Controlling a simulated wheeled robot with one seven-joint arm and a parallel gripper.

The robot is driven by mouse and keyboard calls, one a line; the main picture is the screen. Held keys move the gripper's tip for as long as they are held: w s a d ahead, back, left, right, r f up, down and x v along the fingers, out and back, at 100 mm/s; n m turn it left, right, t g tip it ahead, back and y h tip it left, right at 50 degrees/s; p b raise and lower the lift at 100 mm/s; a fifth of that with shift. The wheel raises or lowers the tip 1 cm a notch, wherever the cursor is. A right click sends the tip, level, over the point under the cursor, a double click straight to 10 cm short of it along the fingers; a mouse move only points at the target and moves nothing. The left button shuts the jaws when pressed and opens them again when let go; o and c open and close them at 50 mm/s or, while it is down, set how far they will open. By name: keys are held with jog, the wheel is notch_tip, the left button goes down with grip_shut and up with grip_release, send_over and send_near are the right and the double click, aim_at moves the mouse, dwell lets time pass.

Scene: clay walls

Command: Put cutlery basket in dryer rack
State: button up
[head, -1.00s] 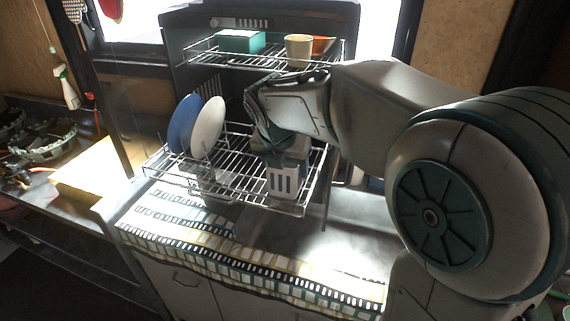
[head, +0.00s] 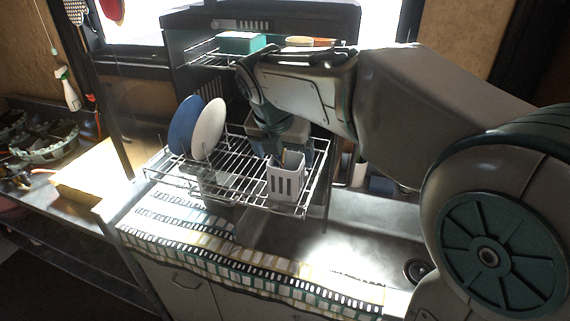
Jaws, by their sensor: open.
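The white slotted cutlery basket (head: 286,180) stands upright on the lower shelf of the wire dryer rack (head: 238,184), near its front right corner. My gripper (head: 280,150) is open, just behind and above the basket. Its fingers are partly hidden by the basket and by my wrist, and I cannot tell whether they still touch it.
A blue plate (head: 183,124) and a white plate (head: 208,129) stand at the rack's left side. A teal box (head: 242,42) sits on the upper shelf. A striped cloth (head: 215,250) covers the counter in front. The sink (head: 385,240) lies to the right.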

jog(key=v, duration=0.6)
jog(key=shift+r, duration=0.3)
jog(key=shift+s, duration=0.1)
dwell(0.8)
